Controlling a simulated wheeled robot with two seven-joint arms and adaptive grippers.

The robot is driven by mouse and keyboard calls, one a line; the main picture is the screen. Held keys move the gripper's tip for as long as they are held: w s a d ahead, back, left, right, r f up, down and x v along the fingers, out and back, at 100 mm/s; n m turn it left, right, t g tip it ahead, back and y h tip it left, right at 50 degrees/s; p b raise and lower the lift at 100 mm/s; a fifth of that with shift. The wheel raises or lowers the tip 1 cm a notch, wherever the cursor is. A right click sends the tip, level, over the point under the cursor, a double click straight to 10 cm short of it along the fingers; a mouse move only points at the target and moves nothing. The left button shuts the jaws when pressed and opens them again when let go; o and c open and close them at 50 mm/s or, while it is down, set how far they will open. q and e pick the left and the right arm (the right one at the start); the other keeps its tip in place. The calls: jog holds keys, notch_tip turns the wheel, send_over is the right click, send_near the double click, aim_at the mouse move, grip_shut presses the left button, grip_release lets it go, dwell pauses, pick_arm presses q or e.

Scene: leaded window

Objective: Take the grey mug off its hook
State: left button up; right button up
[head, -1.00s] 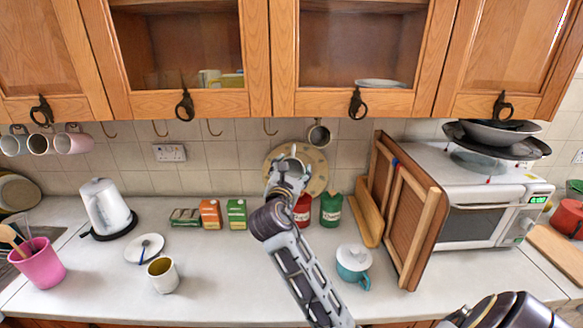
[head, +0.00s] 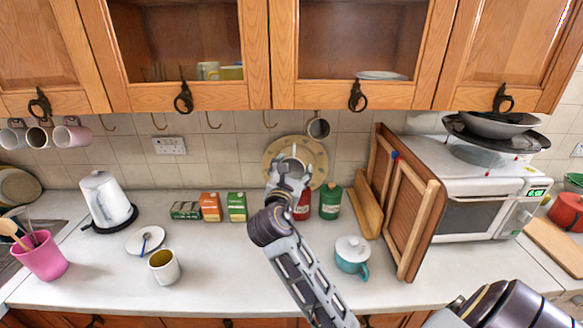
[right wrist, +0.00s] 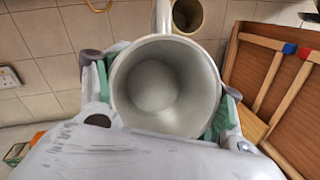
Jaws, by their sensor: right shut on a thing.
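My right gripper (head: 288,172) is shut on the grey mug (right wrist: 165,88), which fills the middle of the right wrist view. Its open mouth faces that camera, with a green-padded finger on each side. Its handle points up to the top edge, where its end is cut off. In the head view the mug is small and mostly hidden by my fingers, below the row of hooks and in front of a round tan board. The nearby hook (head: 270,122) shows bare. My left gripper is not in view.
Another mug (head: 318,128) hangs just right of the held one, close behind it in the wrist view. A red tin (head: 302,206), a green tin (head: 330,201) and a teal lidded pot (head: 352,258) stand below. Wooden boards (head: 405,205) lean at right.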

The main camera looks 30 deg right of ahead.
jog(key=s+a+f, duration=0.3)
jog(key=s+a, duration=0.1)
jog(key=s, duration=0.3)
jog(key=s+a+f+b, duration=0.1)
jog(key=s+a+f, duration=0.1)
jog(key=s+a, duration=0.2)
jog(key=shift+s+a+f, duration=0.15)
jog(key=shift+s+f, duration=0.25)
jog(key=shift+s, duration=0.95)
dwell(3.2)
jog(key=shift+s+a, duration=0.1)
jog(key=shift+s, duration=0.05)
dwell(0.6)
jog(key=shift+f, duration=0.1)
